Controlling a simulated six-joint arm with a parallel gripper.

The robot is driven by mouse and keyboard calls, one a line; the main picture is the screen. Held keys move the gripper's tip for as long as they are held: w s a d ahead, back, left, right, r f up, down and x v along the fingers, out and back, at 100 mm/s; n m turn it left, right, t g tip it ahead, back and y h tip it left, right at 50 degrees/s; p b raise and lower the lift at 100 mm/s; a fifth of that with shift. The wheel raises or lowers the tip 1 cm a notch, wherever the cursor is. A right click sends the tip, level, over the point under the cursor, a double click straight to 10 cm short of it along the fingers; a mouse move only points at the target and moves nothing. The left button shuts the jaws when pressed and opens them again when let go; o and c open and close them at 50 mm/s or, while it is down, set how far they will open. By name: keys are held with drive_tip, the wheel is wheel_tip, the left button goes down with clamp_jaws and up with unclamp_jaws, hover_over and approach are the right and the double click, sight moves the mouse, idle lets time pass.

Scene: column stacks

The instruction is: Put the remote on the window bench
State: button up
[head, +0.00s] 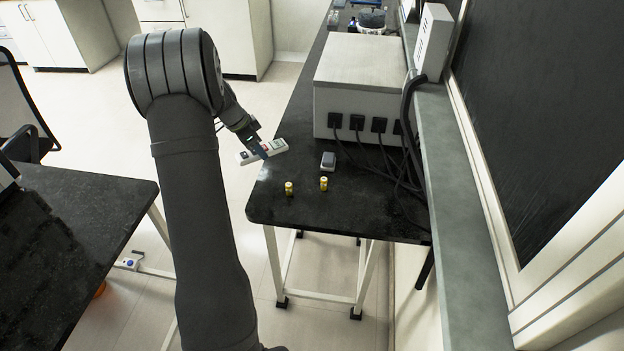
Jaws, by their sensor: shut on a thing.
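The remote (279,146) is a white bar with coloured buttons, including red and green. My gripper (257,148) is shut on it around its middle. The remote shows over the left edge of the black window bench (345,207), near its front corner. I cannot tell how high it is above the top or whether it touches. My arm comes from the lower middle and hides part of the floor left of the bench.
Two gold batteries (323,183) (289,188) and a small grey box (328,160) stand near the bench's front. Another black table (75,230) stands at the left.

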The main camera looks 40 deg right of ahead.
drive_tip(key=s+d+r+m+g+y, duration=0.1)
drive_tip(key=s+d+r+m+g, duration=0.15)
drive_tip(key=s+d+m, duration=0.85)
drive_tip(key=n, duration=0.3)
hover_over(296, 169)
drive_tip(key=a, duration=0.1)
drive_tip(key=f, duration=0.8)
drive_tip(key=shift+w, duration=0.35)
drive_tip(key=shift+w+f, duration=0.1)
drive_tip(key=shift+f, duration=1.85)
drive_tip(key=o, duration=0.7)
drive_tip(key=shift+f, duration=0.15)
drive_tip(key=o, duration=0.4)
drive_tip(key=shift+c, duration=0.2)
